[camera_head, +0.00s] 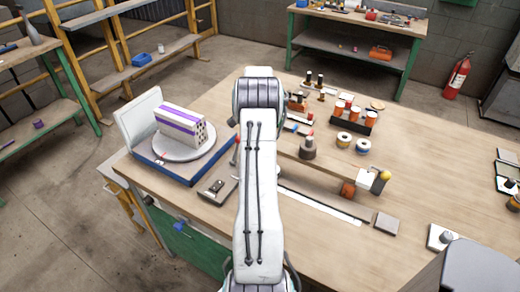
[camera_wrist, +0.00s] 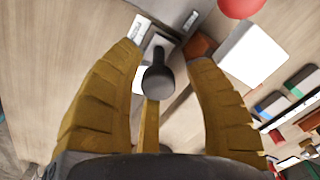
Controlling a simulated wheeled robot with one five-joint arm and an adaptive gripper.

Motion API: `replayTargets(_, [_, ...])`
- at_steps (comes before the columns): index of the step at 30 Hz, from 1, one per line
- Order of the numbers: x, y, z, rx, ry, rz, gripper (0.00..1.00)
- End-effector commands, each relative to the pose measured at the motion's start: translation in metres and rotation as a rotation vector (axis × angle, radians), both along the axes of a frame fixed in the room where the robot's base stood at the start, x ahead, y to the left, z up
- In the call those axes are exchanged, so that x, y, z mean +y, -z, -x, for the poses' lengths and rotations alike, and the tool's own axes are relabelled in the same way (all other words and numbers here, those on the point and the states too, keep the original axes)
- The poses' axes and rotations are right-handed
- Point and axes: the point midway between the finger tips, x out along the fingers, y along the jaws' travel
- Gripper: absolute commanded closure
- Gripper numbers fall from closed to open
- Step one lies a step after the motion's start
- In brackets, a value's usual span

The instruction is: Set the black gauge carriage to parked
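In the wrist view a dark, round-ended knob (camera_wrist: 158,80) stands between my gripper's (camera_wrist: 166,62) two ribbed yellow fingers, with gaps on both sides. It appears to be on the gauge carriage, but I cannot be sure. The fingers are spread and do not visibly touch it. A small white label (camera_wrist: 139,27) lies beyond it. In the head view a long white gauge strip with a dark edge (camera_head: 325,206) runs along the bench to a grey end block (camera_head: 385,223). My arm hides my gripper and the strip's left end there, and I cannot make out the carriage.
In the head view a striped hollow brick (camera_head: 181,126) sits on a round plate at left. Bare bench (camera_head: 430,175) lies at right.

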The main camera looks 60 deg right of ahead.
Motion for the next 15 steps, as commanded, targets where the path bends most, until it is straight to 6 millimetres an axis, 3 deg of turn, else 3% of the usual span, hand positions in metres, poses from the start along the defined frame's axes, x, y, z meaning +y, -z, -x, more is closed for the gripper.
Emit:
replayTargets(11, [-0.001,-0.003,0.001,-0.002,0.002,0.003,0.44])
replayTargets(15, [-0.002,-0.014,0.001,-0.002,0.002,0.003,0.44])
